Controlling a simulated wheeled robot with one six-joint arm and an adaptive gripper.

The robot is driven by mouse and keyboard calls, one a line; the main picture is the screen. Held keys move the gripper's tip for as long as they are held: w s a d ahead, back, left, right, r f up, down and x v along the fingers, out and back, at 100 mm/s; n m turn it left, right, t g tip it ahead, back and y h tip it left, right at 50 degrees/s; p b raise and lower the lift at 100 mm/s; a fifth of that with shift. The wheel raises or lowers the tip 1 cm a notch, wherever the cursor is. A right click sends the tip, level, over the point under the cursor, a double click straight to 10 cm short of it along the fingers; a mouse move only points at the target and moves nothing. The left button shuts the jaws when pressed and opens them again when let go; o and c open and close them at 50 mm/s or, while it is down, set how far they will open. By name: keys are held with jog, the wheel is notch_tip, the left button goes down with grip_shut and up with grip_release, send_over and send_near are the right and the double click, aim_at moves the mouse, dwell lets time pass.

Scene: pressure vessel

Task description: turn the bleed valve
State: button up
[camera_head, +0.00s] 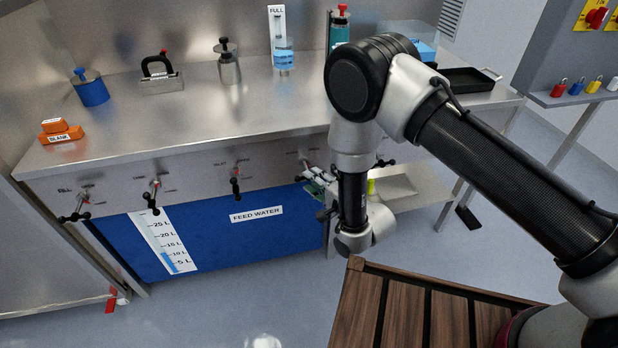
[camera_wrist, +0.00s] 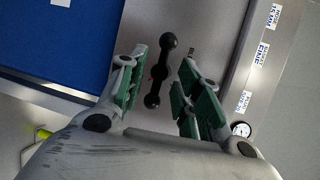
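My gripper (camera_head: 318,187) reaches the front panel under the steel counter, at the right end of the blue feed water panel. In the wrist view my gripper (camera_wrist: 158,82) is open, with its green-padded fingers apart. A black two-knob valve handle (camera_wrist: 162,70) lies between the fingers, with a visible gap on each side. In the head view several similar valves line the panel, including ones at the far left (camera_head: 75,205), left (camera_head: 152,195) and middle (camera_head: 236,181).
A gauge (camera_wrist: 241,129) sits close to the right finger in the wrist view. The feed water panel (camera_head: 220,240) fills the space below the valves. Fittings stand on the counter (camera_head: 190,122) above. A slatted wooden surface (camera_head: 400,315) lies in front; open floor is left of it.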

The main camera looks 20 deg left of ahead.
jog(key=shift+x, duration=1.5)
grip_shut()
